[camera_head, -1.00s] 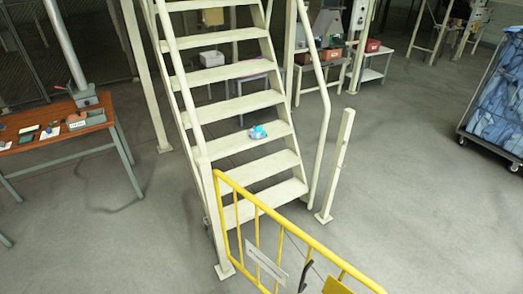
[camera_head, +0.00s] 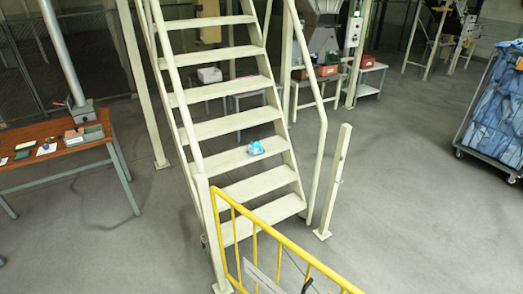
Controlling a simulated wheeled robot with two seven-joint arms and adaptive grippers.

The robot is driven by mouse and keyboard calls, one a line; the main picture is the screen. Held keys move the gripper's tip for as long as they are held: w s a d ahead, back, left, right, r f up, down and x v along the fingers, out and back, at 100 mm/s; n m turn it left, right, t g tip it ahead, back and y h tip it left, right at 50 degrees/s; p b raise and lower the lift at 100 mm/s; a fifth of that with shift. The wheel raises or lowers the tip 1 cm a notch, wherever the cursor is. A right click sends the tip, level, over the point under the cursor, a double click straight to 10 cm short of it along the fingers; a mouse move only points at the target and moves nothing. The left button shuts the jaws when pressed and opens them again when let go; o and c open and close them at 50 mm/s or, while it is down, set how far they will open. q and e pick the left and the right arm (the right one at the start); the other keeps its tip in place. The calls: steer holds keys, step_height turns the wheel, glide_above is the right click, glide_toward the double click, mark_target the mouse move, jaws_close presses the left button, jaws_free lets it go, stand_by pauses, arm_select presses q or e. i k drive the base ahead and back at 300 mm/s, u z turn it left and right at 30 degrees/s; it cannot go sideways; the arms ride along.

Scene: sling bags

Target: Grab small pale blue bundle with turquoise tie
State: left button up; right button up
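The small pale blue bundle with a turquoise tie (camera_head: 255,148) sits on one of the lower treads of the cream metal staircase (camera_head: 228,127), towards the right side of that tread. Nothing touches it from above. Neither of my grippers shows in the head view.
A yellow railing gate (camera_head: 285,243) stands in front of the stair foot. A cream post (camera_head: 334,183) stands right of the stairs. A wooden-topped table (camera_head: 50,150) with small items is at left, a cart of blue bags (camera_head: 497,112) at right. Grey floor between is clear.

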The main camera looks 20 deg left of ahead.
mark_target(256, 148)
steer(key=z, duration=2.9)
steer(key=i, duration=1.65)
steer(key=u, duration=2)
steer(key=i, duration=2.15)
steer(key=u, duration=1.5)
steer(key=i, duration=1.5)
steer(key=u, duration=0.05)
